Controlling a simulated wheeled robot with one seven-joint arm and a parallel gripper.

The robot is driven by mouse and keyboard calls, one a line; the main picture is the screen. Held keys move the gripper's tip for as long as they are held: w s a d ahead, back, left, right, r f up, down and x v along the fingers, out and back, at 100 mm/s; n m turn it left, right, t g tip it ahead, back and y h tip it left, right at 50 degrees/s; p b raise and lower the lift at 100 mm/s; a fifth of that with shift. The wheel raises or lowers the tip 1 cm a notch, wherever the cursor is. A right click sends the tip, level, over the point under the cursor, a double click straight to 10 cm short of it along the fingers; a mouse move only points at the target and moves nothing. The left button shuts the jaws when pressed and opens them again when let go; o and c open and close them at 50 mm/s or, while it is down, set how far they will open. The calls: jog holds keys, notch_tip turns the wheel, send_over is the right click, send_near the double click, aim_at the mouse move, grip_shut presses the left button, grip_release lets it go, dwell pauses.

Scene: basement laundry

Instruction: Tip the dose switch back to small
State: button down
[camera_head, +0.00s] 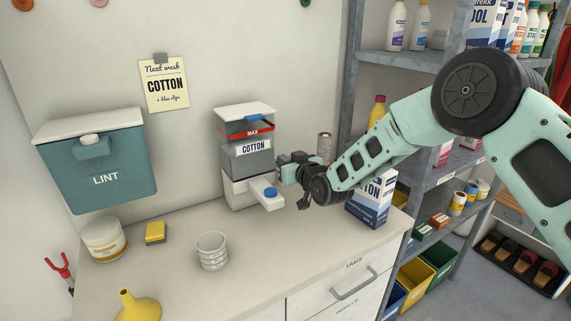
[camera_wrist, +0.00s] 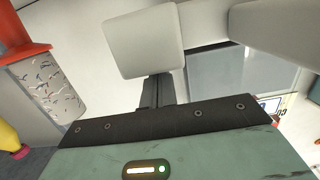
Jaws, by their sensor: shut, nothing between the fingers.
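The detergent dispenser (camera_head: 249,160) stands against the wall at the back of the counter. It has a grey tank with a COTTON label, a red MAX band, a white base and a blue button on its front spout. My gripper (camera_head: 285,168) is shut and empty, close to the dispenser's right side; I cannot tell whether it touches. The wrist view shows the grey tank (camera_wrist: 243,76) at the right. A pale square block (camera_wrist: 145,45) shows beyond the dark finger stem; I cannot tell what it is. I cannot make out the dose switch or its position.
Shelves (camera_head: 425,66) are at the right.

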jog(key=shift+w+a+r+p, duration=0.1)
jog(key=shift+r+p, duration=0.15)
jog(key=shift+r, duration=0.45)
jog(key=shift+w+r+p, duration=0.15)
jog(key=shift+r+p, duration=0.05)
jog(key=shift+r, duration=0.55)
jog(key=shift+w+a+r+p, duration=0.1)
jog(key=shift+r+p, duration=0.15)
jog(key=shift+r, duration=0.45)
jog(key=r+b+v, duration=0.1)
jog(key=b+v, duration=0.2)
jog(key=v, duration=0.6)
jog(key=shift+s+d+r, duration=0.15)
jog(key=shift+s+r, duration=0.1)
jog(key=shift+r, duration=0.2)
